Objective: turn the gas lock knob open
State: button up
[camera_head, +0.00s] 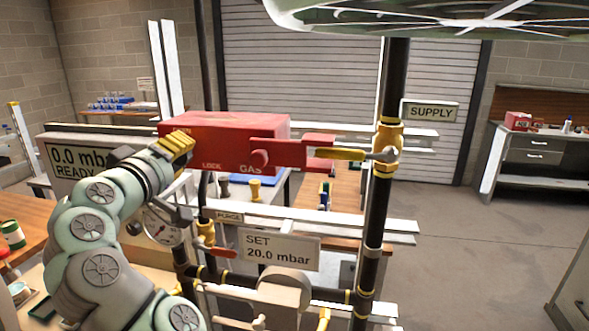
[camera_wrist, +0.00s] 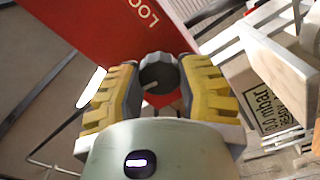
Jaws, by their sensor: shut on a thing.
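The red gas lock box (camera_head: 215,128) carries the words LOCK and GAS. A dark grey round knob (camera_wrist: 158,72) with a pale pointer mark sits by its LOCK lettering in the wrist view. My gripper (camera_wrist: 157,82) has its yellow-padded fingers on both sides of the knob and is shut on it. In the head view, my gripper (camera_head: 180,148) is at the left front of the box and hides the knob. A red bar (camera_head: 320,150) reaches right toward the yellow-handled supply valve (camera_head: 345,154).
The 0.0 mbar READY display (camera_head: 75,155) is behind my arm. Below are a pressure gauge (camera_head: 160,225), a red purge lever (camera_head: 222,250) and a SET 20.0 mbar panel (camera_head: 280,249). The dark supply pipe (camera_head: 378,215) stands right.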

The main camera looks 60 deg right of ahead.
jog(key=shift+w, duration=0.1)
jog(key=o, duration=1.2)
jog(key=shift+r, duration=0.1)
notch_tip(320, 180, up, 8)
jog(key=shift+r, duration=0.95)
